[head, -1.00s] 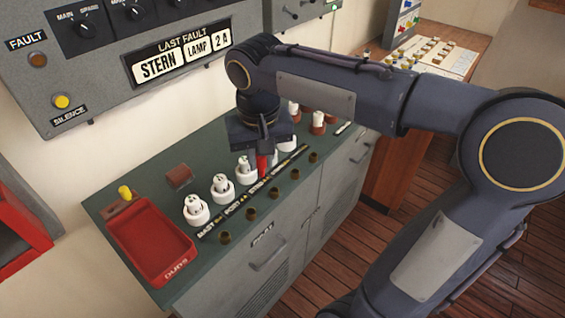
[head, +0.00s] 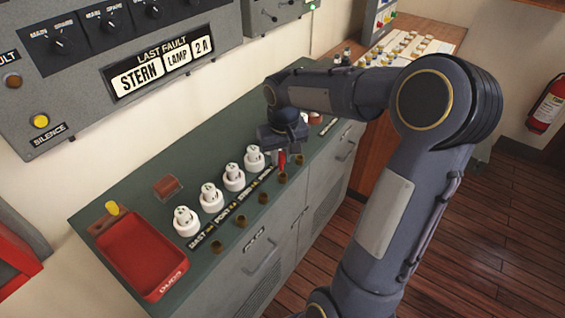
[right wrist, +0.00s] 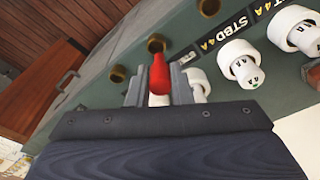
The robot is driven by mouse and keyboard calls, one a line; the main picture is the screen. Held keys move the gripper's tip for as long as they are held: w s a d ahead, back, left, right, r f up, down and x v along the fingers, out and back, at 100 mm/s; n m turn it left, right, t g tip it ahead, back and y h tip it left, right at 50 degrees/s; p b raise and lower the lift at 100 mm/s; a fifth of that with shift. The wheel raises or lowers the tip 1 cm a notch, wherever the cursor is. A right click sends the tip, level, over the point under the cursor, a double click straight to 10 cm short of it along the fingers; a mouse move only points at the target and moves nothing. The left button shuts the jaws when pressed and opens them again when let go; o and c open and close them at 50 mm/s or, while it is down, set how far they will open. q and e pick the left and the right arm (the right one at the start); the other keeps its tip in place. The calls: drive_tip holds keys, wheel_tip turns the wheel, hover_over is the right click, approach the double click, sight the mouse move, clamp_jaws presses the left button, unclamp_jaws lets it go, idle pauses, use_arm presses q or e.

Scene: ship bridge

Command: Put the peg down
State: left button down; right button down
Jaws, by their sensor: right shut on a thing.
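The red peg (head: 282,158) is held in my right gripper (head: 280,148), above the dark green counter top. In the right wrist view the peg (right wrist: 160,76) sits between the two fingers, which are shut on it. Its narrow end points toward a brass-rimmed hole (right wrist: 156,43). In the head view the peg shows just above a hole (head: 283,178) in the front row; I cannot tell whether it touches. Other holes of the row (head: 240,222) are empty. My left gripper is not in view.
White fuse holders (head: 211,198) stand behind the holes, with a label strip (head: 224,219) between. A red tray (head: 178,277), a yellow knob (head: 112,208) and a brown block (head: 168,187) are at the left. A grey fault panel (head: 70,95) hangs on the wall behind.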

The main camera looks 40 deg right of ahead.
sight(283, 164)
drive_tip(key=f, duration=0.3)
drive_tip(key=shift+d+f, duration=0.25)
drive_tip(key=shift+d, duration=0.1)
drive_tip(key=shift+f, duration=0.1)
drive_tip(key=shift+f, duration=0.1)
drive_tip(key=shift+f+b, duration=0.25)
drive_tip(key=shift+b, duration=0.05)
drive_tip(key=c, duration=1.3)
unclamp_jaws()
drive_tip(key=shift+r, duration=0.1)
